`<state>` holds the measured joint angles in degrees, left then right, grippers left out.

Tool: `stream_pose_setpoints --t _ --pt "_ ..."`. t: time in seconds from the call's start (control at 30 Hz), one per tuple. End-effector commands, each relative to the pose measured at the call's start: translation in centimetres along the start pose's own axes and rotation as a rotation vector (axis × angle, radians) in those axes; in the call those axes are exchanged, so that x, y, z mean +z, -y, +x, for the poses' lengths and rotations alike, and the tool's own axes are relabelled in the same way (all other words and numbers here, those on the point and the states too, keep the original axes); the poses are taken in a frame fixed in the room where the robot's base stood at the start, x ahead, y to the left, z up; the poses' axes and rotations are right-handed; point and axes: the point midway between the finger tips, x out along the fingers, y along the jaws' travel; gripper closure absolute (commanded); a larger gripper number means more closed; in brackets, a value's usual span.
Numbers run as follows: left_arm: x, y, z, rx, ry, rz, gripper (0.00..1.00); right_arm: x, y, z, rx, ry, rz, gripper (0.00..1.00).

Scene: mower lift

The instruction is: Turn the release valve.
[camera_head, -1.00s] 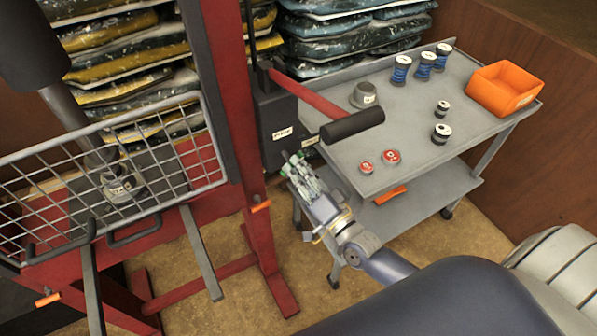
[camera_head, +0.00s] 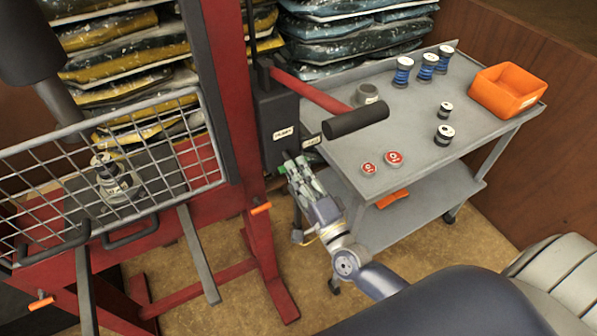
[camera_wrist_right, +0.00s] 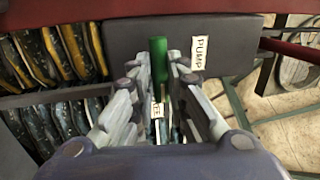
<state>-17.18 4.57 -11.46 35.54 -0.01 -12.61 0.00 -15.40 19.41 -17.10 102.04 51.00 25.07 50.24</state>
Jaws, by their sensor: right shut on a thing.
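The release valve shows as a green knob or stem (camera_wrist_right: 159,61) in the right wrist view, below the dark pump box. It lies between the fingers of my right gripper (camera_wrist_right: 160,88), which is shut on it. In the head view my right gripper (camera_head: 287,163) reaches up to the lower edge of the pump box (camera_head: 279,120), and only a bit of green (camera_head: 282,169) shows at its fingertips. The knob's turn angle cannot be told. A white label partly hidden by the fingers shows in the wrist view. My left gripper is not in view.
A red pump lever with a black grip (camera_head: 356,121) sticks out above my right gripper. The grey cart (camera_head: 430,170) with spools, tins and an orange bin (camera_head: 507,90) stands to the right. A wire basket (camera_head: 150,190) and red lift post (camera_head: 225,85) are left.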

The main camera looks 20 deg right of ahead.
Motion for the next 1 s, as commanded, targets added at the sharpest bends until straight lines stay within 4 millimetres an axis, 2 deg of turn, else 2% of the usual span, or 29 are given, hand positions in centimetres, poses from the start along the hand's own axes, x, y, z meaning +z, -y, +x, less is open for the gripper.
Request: stream_pose_setpoints --t 0.47,0.5,0.57,0.87,1.0 --pt "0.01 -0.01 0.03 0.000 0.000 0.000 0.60 -0.06 0.01 0.00 0.000 -0.004 0.013 1.00" --pt "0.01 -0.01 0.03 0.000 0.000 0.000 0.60 -0.06 0.01 0.01 0.000 -0.004 0.013 0.79" --pt "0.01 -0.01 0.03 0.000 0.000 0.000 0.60 -0.06 0.01 0.01 0.000 -0.004 0.013 0.65" --pt "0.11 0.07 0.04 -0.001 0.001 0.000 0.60 -0.02 -0.01 -0.02 0.000 -0.003 0.012 0.65" --pt "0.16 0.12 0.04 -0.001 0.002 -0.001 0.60 -0.02 -0.09 -0.74 0.002 -0.003 0.011 0.65"
